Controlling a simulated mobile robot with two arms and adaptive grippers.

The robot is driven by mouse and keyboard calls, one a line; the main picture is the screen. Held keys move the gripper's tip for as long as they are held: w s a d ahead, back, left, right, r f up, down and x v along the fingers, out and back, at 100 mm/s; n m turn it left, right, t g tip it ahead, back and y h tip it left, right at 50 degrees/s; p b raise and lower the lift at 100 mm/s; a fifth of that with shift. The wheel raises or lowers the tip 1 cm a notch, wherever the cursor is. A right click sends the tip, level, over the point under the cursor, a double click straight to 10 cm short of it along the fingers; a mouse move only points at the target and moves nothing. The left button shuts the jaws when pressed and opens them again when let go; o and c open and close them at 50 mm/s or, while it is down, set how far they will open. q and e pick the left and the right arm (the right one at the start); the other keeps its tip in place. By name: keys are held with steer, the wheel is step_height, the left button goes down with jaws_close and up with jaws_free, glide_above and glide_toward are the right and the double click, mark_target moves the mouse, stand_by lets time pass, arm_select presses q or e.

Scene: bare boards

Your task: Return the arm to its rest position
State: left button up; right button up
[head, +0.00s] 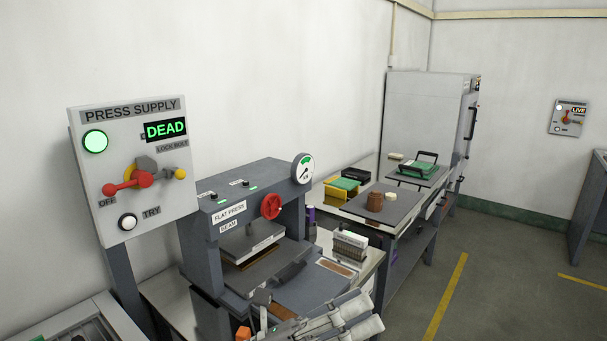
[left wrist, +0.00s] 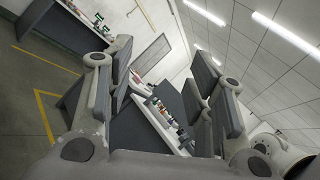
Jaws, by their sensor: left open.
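My left gripper (head: 335,320) shows at the bottom edge of the head view, in front of the flat press (head: 235,215), partly cut off by the frame. In the left wrist view its two grey fingers (left wrist: 155,80) stand well apart with nothing between them, so it is open and empty. Beyond the fingers, the wrist view shows a tilted scene of benches, wall and ceiling. My right gripper is in neither view.
The press supply panel (head: 130,165) reads DEAD, its red handle by OFF. The press has a red wheel (head: 270,206) and a dial. A bench (head: 402,232) behind carries trays and small items. A grey cabinet (head: 425,120) stands behind; open floor (head: 490,280) lies right.

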arm_select(q)
steer(key=w+a+f+n+t+y, duration=0.2)
steer(key=w+a+n+t+y, duration=0.2)
steer(key=a+n+t+y, duration=0.6)
steer(key=w+a+f+n+t+y, duration=0.2)
steer(key=w+a+n+t+y, duration=0.25)
steer(key=n, duration=0.95)
steer(key=s+a+f+n+g+y, duration=0.35)
steer(key=a+f+n, duration=0.25)
steer(key=f, duration=0.3)
steer(key=s+a+f+n+g+y, duration=0.35)
steer(key=a+f+n, duration=0.3)
steer(key=f, duration=0.25)
steer(key=s+f+n+g, duration=0.3)
steer(key=s+f+g, duration=0.25)
steer(key=s, duration=0.45)
steer(key=s+f+n+g, duration=0.2)
steer(key=s+f+g, duration=0.2)
steer(key=s+f, duration=0.45)
step_height(320, 180, down, 26)
steer(key=s+g, duration=0.1)
steer(key=s, duration=0.2)
steer(key=s+a+f, duration=0.1)
steer(key=s+f, duration=0.6)
steer(key=s, duration=0.1)
steer(key=s+a+f+g, duration=0.1)
steer(key=s+a+f, duration=0.1)
steer(key=s+f, duration=0.6)
steer(key=shift+s+a, duration=0.15)
steer(key=shift+a, duration=0.15)
